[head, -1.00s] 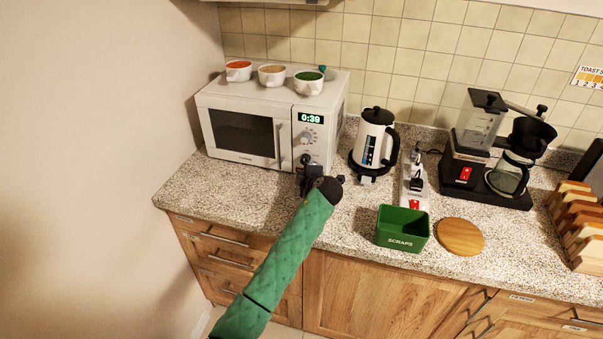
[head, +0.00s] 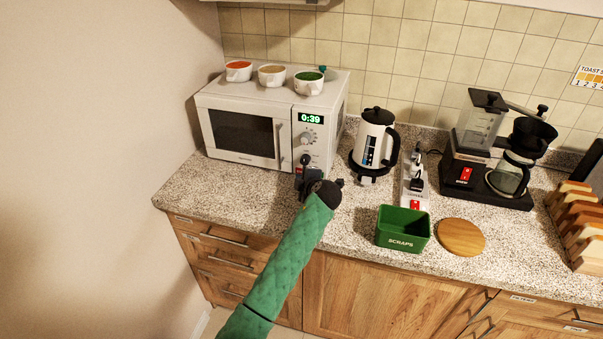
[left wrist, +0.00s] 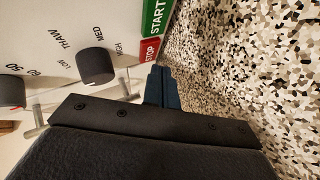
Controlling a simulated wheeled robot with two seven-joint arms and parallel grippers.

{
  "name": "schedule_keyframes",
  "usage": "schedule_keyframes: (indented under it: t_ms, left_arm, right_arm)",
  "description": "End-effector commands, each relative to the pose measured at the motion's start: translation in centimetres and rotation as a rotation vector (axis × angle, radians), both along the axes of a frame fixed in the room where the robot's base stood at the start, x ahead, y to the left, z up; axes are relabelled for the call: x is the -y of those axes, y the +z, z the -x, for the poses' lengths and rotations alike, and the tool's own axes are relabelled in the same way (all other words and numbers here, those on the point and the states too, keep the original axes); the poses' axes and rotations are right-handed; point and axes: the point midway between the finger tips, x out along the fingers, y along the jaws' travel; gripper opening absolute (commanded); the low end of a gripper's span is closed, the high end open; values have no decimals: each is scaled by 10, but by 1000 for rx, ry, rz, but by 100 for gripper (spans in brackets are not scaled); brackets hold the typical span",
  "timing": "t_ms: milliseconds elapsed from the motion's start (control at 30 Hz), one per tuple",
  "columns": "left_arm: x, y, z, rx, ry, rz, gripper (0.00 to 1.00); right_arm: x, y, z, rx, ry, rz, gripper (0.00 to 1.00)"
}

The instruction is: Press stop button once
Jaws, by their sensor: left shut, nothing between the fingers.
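The white microwave (head: 325,132) stands at the left of the counter, its door closed and its green display (head: 311,118) reading 0:39. In the left wrist view its panel shows a red STOP button (left wrist: 150,49) beside a green START button (left wrist: 157,17). My left gripper (head: 303,163) is at the lower part of the panel and hides the buttons in the head view. In the left wrist view the left gripper (left wrist: 159,72) is shut and empty, its tips close to the STOP button's edge. I cannot tell whether they touch it. My right gripper is not in view.
Dark knobs (left wrist: 96,66) sit on the panel near the fingers. Three bowls (head: 272,76) stand on the microwave. A kettle (head: 372,138), a power strip (head: 407,188) and a green scraps bin (head: 402,240) are to the right.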

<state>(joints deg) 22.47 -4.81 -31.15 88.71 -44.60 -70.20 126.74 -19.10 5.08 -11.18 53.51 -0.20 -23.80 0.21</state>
Motion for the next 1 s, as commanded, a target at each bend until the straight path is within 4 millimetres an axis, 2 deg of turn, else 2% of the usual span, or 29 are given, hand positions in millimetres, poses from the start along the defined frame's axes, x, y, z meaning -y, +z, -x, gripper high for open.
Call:
schedule_keyframes:
  t_ms: [167, 700, 1000]
  left_arm:
    - [-1, 0, 4, 0, 0, 1, 0]
    - [-14, 0, 43, 1, 0, 2, 0]
    - [-15, 0, 48, 0, 0, 0, 0]
  right_arm:
    - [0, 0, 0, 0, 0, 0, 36]
    - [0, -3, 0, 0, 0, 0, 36]
    - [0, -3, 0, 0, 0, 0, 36]
